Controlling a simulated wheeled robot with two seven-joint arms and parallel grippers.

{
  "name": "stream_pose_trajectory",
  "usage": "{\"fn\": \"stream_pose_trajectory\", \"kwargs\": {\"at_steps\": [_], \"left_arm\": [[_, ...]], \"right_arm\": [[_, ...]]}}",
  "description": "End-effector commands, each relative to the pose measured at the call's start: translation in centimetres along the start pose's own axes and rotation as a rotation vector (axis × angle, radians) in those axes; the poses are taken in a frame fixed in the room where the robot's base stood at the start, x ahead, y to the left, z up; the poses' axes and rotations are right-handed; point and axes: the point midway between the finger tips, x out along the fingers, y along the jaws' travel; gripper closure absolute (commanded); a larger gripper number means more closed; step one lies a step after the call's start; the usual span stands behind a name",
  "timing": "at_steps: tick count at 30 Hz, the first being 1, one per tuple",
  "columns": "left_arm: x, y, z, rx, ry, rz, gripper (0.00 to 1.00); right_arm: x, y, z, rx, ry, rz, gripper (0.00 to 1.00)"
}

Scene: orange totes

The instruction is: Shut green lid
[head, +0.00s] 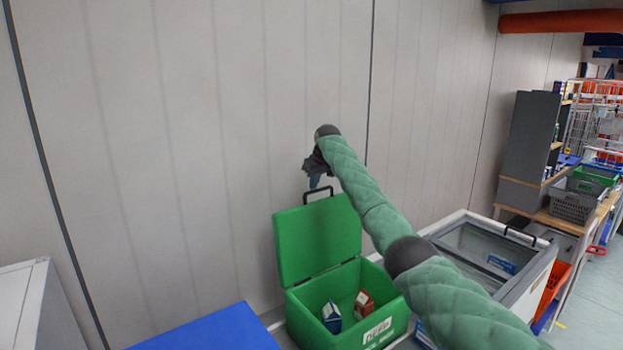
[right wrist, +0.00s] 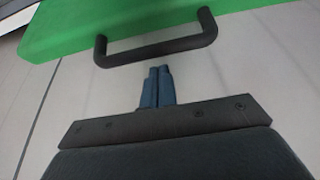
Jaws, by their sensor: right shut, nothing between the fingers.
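The green lid (head: 318,238) stands open and upright at the back of the green box (head: 355,331), near the wall. A dark handle (head: 318,192) sticks up from the lid's top edge. My right gripper (head: 317,184) is shut and empty, just above and by the handle. In the right wrist view its closed blue fingers (right wrist: 157,88) point toward the handle (right wrist: 157,50) with a visible gap, and the lid (right wrist: 130,18) fills the top. Inside the box lie a blue carton (head: 332,316) and a red carton (head: 364,303). My left gripper is not in view.
A grey chest with a glass top (head: 485,250) stands right of the box. A blue surface (head: 215,330) lies to its left front. The pale wall (head: 200,130) rises close behind. Shelving with a grey crate (head: 573,203) stands at far right.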

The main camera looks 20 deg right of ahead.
Motion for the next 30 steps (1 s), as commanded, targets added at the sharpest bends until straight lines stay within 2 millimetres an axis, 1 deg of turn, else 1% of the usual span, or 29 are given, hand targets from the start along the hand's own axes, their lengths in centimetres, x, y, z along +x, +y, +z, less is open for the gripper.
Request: {"fn": "stream_pose_trajectory", "kwargs": {"at_steps": [1, 6, 20, 25, 30], "left_arm": [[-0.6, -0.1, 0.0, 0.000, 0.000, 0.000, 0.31], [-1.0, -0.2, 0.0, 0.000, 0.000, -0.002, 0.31], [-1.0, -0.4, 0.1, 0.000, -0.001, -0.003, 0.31], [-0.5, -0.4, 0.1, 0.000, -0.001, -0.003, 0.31], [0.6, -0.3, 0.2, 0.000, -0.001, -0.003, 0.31]], "right_arm": [[-0.3, 0.0, 0.2, 0.000, 0.000, 0.000, 1.00], [-0.5, 0.0, 0.9, 0.000, 0.001, 0.000, 1.00], [-0.4, 0.0, 1.2, 0.000, 0.001, 0.000, 1.00], [-0.4, 0.2, 1.4, 0.000, 0.022, 0.000, 1.00], [-0.6, 0.8, 2.0, 0.000, 0.085, 0.000, 1.00]]}}
